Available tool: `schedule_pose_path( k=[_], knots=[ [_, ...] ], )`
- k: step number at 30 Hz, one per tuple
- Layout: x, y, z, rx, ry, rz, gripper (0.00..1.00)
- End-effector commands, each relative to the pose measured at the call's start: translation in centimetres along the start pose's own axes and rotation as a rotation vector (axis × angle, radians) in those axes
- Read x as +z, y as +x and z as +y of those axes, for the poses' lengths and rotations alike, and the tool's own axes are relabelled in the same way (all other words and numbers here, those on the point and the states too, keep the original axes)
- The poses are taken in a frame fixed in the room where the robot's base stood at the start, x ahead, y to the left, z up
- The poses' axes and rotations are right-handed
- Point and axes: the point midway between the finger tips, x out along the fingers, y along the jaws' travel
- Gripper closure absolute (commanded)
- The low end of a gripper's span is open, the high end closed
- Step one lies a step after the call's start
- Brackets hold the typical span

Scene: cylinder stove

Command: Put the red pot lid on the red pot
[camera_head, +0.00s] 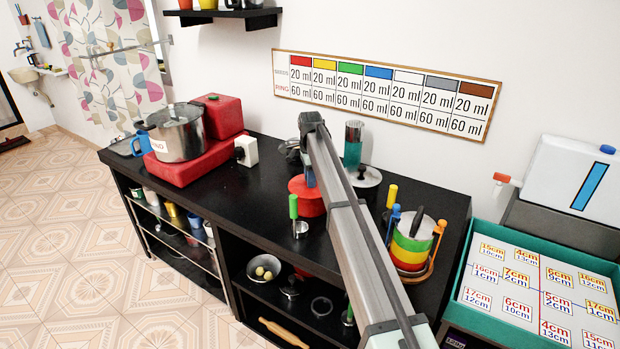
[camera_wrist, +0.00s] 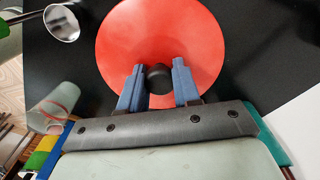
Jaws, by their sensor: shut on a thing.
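The red pot lid (camera_wrist: 160,30) fills the upper middle of the wrist view as a round red disc with a black knob (camera_wrist: 159,79) near its lower edge. My gripper (camera_wrist: 159,72) has its two blue fingers closed on either side of that knob. In the head view a red pot-shaped form (camera_head: 308,200) stands on the black counter below my gripper, partly hidden by my arm. I cannot tell lid from pot there, nor whether the lid touches the pot. The pot's body is not seen in the wrist view.
A grey lidded pot (camera_head: 364,184) is just right of my arm. A steel pot (camera_head: 178,136) sits on the red stove (camera_head: 195,163) at left.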

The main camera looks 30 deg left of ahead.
Motion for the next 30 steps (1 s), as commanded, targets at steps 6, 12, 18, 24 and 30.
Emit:
schedule_pose_path(
  k=[6, 12, 18, 24, 30],
  knots=[
    [0.0, 0.2, 0.0, 0.0, 0.0, 0.0, 1.0],
    [0.0, 0.2, 0.0, 0.0, 0.0, 0.0, 0.51],
    [0.0, 0.2, 0.0, 0.0, 0.0, 0.0, 0.43],
    [0.0, -0.1, 0.0, 0.0, 0.0, 0.0, 0.43],
    [0.0, -2.4, -0.1, -0.001, 0.0, 0.0, 0.43]
  ],
)
